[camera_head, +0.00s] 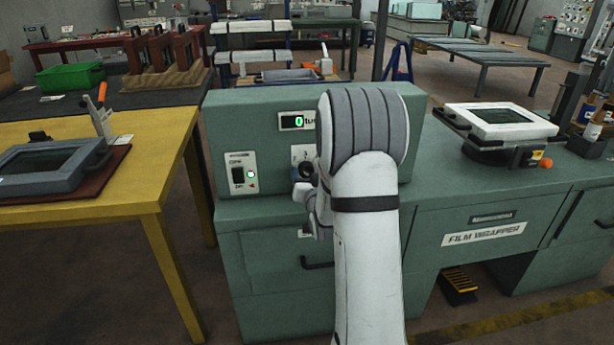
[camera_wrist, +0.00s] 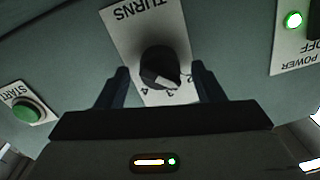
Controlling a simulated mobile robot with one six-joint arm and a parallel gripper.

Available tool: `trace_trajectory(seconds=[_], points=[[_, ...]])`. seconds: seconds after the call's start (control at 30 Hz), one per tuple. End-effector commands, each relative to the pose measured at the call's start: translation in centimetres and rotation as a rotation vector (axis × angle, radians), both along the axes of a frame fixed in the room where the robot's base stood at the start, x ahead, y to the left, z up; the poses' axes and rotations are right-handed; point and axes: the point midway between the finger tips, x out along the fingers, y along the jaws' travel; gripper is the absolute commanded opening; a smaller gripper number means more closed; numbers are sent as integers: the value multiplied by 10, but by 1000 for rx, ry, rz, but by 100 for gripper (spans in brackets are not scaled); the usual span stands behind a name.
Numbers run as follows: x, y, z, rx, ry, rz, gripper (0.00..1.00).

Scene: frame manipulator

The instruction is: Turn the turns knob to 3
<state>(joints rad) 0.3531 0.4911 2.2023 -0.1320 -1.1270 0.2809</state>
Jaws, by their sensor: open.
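The black turns knob (camera_wrist: 160,68) sits on a white TURNS plate (camera_wrist: 138,24) on the green machine panel. A pale pointer mark on the knob faces the lower side of the plate, where 2, 3 and 4 are printed; its exact setting is hard to tell. My gripper (camera_wrist: 160,74) is open, one dark finger on each side of the knob with gaps visible. In the head view, my white arm reaches to the panel and largely hides the knob and plate. The panel display (camera_head: 297,121) reads a green 0.
The power switch (camera_head: 238,175) with a lit green light is left of the knob. A green START button (camera_wrist: 27,112) shows on the knob's other side in the wrist view. A tray-like frame (camera_head: 500,118) rests on the film wrapper at right. A yellow table (camera_head: 150,170) stands left.

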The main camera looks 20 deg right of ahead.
Motion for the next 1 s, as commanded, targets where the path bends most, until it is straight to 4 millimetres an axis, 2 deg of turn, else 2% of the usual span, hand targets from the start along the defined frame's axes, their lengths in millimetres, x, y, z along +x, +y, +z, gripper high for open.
trace_trajectory(seconds=[0.3,0.83,0.87,1.0], points=[[3,-1,0,0,1,-1,61],[3,-1,0,0,1,-1,18],[3,4,0,0,1,-1,17],[3,1,-1,9,-3,2,18]])
